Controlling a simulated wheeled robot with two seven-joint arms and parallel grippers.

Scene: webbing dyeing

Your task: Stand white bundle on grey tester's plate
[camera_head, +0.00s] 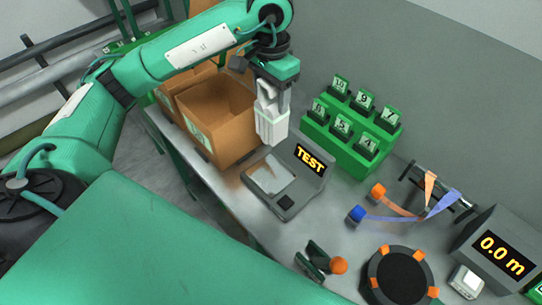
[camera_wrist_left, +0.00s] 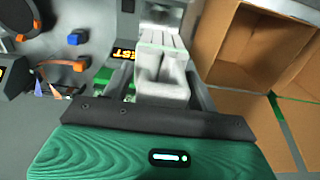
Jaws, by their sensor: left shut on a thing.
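The white bundle (camera_head: 271,124) is held upright in my left gripper (camera_head: 270,92), which points down above the table. In the head view it hangs just beyond the far left edge of the grey tester (camera_head: 292,192), which carries a yellow TEST sign. The tester's pale plate (camera_head: 268,176) looks empty. The bundle also shows in the left wrist view (camera_wrist_left: 162,75), between the fingers of my left gripper (camera_wrist_left: 165,95), and hides part of the TEST sign. Whether the bundle's bottom touches anything is hard to tell. My right gripper is not in view.
Open cardboard boxes (camera_head: 216,104) stand left of the bundle. A green rack with numbered cards (camera_head: 352,129) stands behind the tester. Orange and blue webbing ends (camera_head: 396,206), a round black dish with orange clips (camera_head: 400,278) and a 0.0 m display (camera_head: 499,250) are at right.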

